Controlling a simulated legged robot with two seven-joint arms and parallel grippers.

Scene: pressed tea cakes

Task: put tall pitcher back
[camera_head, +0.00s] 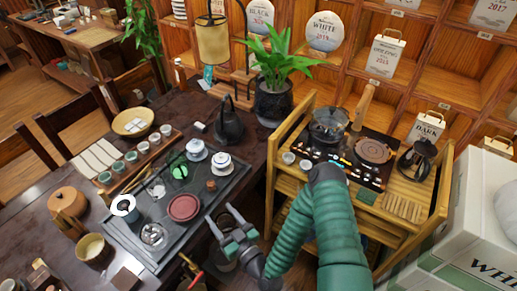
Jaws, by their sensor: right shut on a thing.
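My right gripper (226,216), on a green-sleeved arm from the bottom, is over the table's front edge at the right end of the dark tea tray (205,220). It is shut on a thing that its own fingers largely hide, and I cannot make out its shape. I cannot tell the tall pitcher for sure. A glass vessel (329,124) stands on the wooden side stand, and a dark glass pot (417,160) stands at that stand's right. My left gripper is not in view.
The tray holds a maroon round dish (184,207), lidded white cups (196,149) and a white-topped pot (124,207). A black kettle (229,122) and potted plant (274,100) stand behind. The wooden stand (408,238) is to the right, with a white box (478,210) beyond.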

